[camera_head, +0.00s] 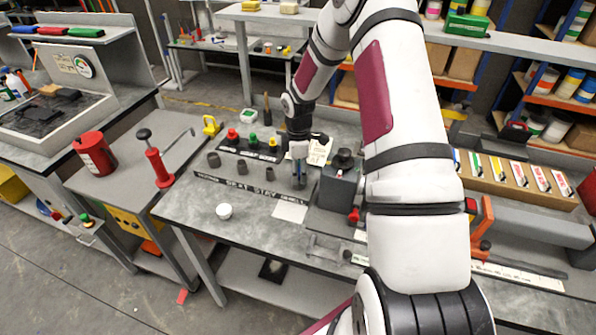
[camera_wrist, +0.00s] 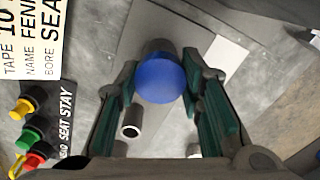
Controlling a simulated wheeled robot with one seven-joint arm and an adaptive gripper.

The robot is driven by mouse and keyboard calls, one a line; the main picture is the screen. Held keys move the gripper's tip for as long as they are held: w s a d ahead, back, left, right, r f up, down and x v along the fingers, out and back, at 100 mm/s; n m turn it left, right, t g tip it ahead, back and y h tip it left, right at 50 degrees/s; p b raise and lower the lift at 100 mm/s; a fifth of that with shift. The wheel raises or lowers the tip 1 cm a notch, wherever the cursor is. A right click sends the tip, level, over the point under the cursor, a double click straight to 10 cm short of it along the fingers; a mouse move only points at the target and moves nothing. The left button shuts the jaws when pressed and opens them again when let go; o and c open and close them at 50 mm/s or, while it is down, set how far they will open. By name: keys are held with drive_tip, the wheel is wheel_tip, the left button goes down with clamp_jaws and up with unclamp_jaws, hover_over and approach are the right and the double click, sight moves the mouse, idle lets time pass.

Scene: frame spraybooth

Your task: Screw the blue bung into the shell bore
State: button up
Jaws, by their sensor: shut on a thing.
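The blue bung (camera_wrist: 160,80) shows in the wrist view as a round blue cap between the fingertips of my gripper (camera_wrist: 158,88). The green-padded fingers are shut on it from both sides. A dark grey cylindrical shell (camera_wrist: 157,46) shows just behind the bung, in line with it. The bung covers the shell's bore, so I cannot tell how deep it sits. In the head view my gripper (camera_head: 299,172) points down at the right end of the row of shells. The blue bung cannot be made out there.
Other grey shells (camera_head: 241,166) stand to the left along the labelled strip. Red (camera_head: 232,134), green (camera_head: 252,138) and yellow (camera_head: 272,142) bungs sit behind. A dark block-like fixture (camera_head: 338,188) stands close right.

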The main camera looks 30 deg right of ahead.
drive_tip(key=shift+m, duration=0.7)
drive_tip(key=m, duration=0.3)
drive_tip(key=shift+w, duration=0.1)
clamp_jaws()
drive_tip(key=shift+m, duration=0.8)
drive_tip(key=shift+m+b, duration=0.35)
drive_tip(key=shift+m, duration=0.65)
drive_tip(key=o, duration=1.3)
unclamp_jaws()
drive_tip(key=shift+c, duration=0.2)
